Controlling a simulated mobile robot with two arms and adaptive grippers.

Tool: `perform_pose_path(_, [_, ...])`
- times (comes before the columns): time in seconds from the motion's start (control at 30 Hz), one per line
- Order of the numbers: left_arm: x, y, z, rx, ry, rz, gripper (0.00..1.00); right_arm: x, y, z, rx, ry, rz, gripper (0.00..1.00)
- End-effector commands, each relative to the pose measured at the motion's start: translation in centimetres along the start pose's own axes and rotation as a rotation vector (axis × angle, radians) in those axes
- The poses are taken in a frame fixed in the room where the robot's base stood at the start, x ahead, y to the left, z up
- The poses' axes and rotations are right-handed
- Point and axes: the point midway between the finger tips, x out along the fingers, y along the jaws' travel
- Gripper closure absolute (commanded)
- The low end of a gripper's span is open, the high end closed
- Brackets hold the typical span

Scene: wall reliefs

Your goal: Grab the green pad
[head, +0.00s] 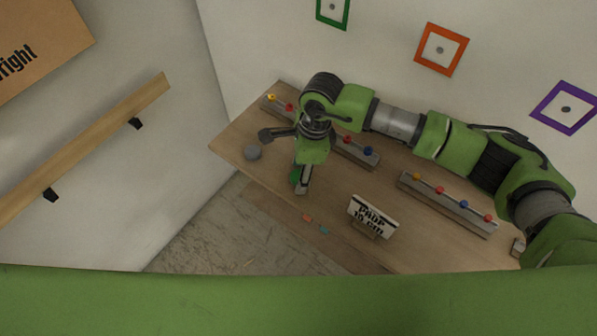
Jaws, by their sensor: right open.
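A small green piece (294,175), which looks like the green pad, shows at the front left part of the wooden table, partly covered by my right gripper. My right gripper (284,160) is open above this part of the table, with one finger pointing left and the other toward the table's front edge. The green piece shows beside the front finger. I cannot tell whether they touch. My left gripper is not in view.
Framed reliefs (441,49) hang behind. A wooden handrail (85,145) is left.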

Motion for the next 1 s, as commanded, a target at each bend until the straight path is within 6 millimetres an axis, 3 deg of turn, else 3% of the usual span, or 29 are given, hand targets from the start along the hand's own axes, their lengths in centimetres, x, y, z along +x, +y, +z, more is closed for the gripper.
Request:
perform_pose_path(0.2, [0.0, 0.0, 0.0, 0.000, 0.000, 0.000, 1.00, 0.2, 0.0, 0.0, -0.001, 0.000, -0.001, 0.51])
perform_pose_path(0.33, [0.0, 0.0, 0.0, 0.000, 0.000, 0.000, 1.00, 0.1, 0.0, 0.0, 0.000, 0.000, -0.001, 0.79])
perform_pose_path(0.77, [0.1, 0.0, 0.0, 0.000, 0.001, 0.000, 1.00, -0.1, -0.1, 0.0, 0.000, -0.001, -0.002, 0.79])
perform_pose_path(1.0, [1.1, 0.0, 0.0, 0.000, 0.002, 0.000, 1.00, -2.3, -0.2, 0.4, -0.002, -0.002, -0.005, 0.79])
